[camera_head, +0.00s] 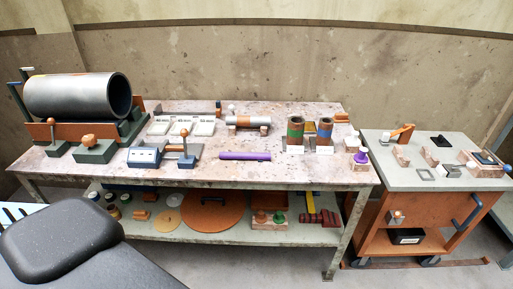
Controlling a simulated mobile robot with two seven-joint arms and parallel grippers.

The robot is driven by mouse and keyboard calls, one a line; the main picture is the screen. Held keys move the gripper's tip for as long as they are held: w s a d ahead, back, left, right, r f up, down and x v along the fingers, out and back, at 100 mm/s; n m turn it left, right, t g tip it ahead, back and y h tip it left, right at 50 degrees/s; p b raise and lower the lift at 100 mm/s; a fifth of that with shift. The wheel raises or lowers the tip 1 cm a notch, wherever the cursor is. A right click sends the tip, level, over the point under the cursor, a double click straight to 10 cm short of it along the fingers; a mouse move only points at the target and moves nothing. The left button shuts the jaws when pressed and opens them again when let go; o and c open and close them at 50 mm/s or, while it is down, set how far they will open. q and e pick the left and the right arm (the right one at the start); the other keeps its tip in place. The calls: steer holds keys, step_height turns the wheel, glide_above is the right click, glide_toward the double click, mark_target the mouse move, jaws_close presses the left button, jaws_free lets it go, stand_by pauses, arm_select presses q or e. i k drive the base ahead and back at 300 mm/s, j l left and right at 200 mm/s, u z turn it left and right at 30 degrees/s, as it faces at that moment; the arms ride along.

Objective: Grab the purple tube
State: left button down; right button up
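The purple tube (245,156) lies flat on the near middle part of the long worktable (300,177), lengthwise from left to right. It is short and slim, and nothing covers it in the head view. Neither of my grippers shows in this view, so nothing of mine is seen touching the tube.
A large dark pipe (70,96) rests in an orange cradle at the table's left. A blue-grey device (145,157) stands left of the tube, and two banded cylinders (295,131) stand to its right. A cart (420,177) adjoins at right. A lower shelf (235,234) holds discs.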

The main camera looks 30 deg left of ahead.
mark_target(261, 156)
steer(key=i+l, duration=0.15)
steer(key=i, duration=0.3)
steer(key=i+l, duration=0.2)
steer(key=i, duration=0.25)
steer(key=i+l, duration=0.15)
steer(key=i, duration=0.3)
steer(key=u, duration=1.6)
steer(key=i+l, duration=0.05)
